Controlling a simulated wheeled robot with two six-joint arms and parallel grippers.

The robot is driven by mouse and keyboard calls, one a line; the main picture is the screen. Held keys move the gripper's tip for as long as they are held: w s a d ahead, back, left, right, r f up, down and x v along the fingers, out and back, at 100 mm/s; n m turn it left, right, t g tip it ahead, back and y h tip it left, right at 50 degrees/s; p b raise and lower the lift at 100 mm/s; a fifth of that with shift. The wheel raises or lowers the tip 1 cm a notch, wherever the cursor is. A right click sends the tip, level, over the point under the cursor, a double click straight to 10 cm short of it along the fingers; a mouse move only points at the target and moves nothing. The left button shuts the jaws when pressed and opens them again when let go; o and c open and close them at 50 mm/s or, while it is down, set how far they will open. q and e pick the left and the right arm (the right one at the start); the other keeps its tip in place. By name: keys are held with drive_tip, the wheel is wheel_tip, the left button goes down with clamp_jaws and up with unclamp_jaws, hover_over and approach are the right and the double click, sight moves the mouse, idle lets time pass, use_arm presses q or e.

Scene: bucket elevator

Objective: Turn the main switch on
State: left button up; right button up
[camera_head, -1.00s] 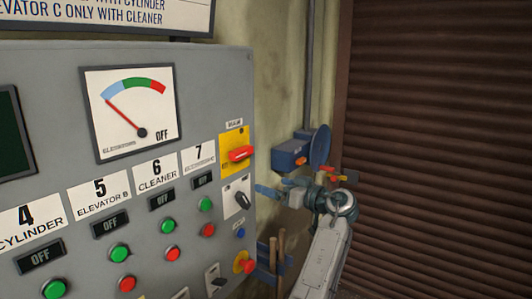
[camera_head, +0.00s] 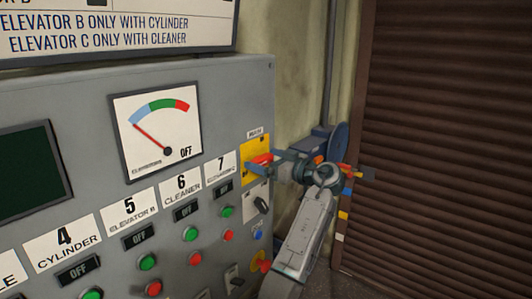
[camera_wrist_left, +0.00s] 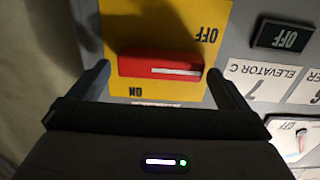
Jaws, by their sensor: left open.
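The main switch is a red handle (camera_head: 261,159) on a yellow plate (camera_head: 256,146) at the right edge of the grey control panel. In the left wrist view, which shows the panel upside down, the red handle (camera_wrist_left: 160,68) lies crosswise on the yellow plate (camera_wrist_left: 190,20), with OFF and ON printed on it. My left gripper (camera_head: 264,163) is open in front of the switch and partly hides it. In the left wrist view its fingers (camera_wrist_left: 160,80) stand on either side of the handle, with no clear contact. My right gripper is not in view.
Below the switch sit a black rotary knob (camera_head: 261,204), a blue button (camera_head: 258,235) and a red knob (camera_head: 262,264). The gauge (camera_head: 157,130) needle points to its left end. Green and red buttons line the panel. A brown shutter (camera_head: 445,130) stands at the right.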

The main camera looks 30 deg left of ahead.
use_arm(q)
drive_tip(key=shift+a, duration=0.1)
drive_tip(key=c, duration=1)
drive_tip(key=shift+f, duration=0.1)
